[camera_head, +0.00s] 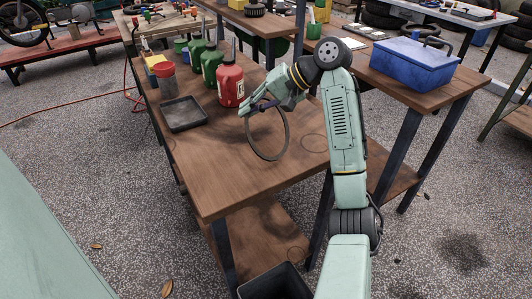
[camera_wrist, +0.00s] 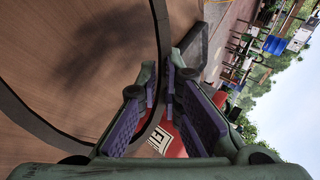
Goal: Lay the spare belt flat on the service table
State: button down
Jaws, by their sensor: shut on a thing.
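The spare belt (camera_head: 266,158) is a thin dark loop hanging from my gripper (camera_head: 262,106) over the wooden service table (camera_head: 215,185). The loop stands roughly upright, with its lowest part close to the tabletop; I cannot tell if it touches. In the wrist view, my gripper (camera_wrist: 160,110) has its two purple-padded fingers on either side of the belt (camera_wrist: 30,122), shut on its band. The loop sweeps large across the left of that view, with the table's wood (camera_wrist: 90,60) behind it.
A red bottle (camera_head: 231,82), green bottles (camera_head: 211,64) and a shallow black tray (camera_head: 184,113) stand farther back on the table. A blue toolbox (camera_head: 412,62) sits on the bench at right. The table's near part is clear. A faint ring outline (camera_head: 315,142) marks the tabletop.

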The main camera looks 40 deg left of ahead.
jog(key=shift+f, duration=1.15)
jog(key=c, duration=1.9)
grip_release()
jog(key=shift+a+r+p, duration=0.25)
jog(key=shift+a+p, duration=0.05)
jog(key=shift+p, duration=0.15)
jog(key=a+p, duration=0.1)
jog(key=a, duration=0.1)
jog(key=a+r+p, duration=0.1)
jog(key=p, duration=0.1)
jog(key=a+r+p, duration=0.1)
jog(key=a+p, duration=0.1)
jog(key=shift+w+a+r, duration=0.15)
jog(key=shift+w+a, duration=0.1)
jog(key=shift+a, duration=0.05)
jog(key=shift+a+r+p, duration=0.1)
jog(key=shift+a+p, duration=0.3)
jog(key=shift+a, duration=0.3)
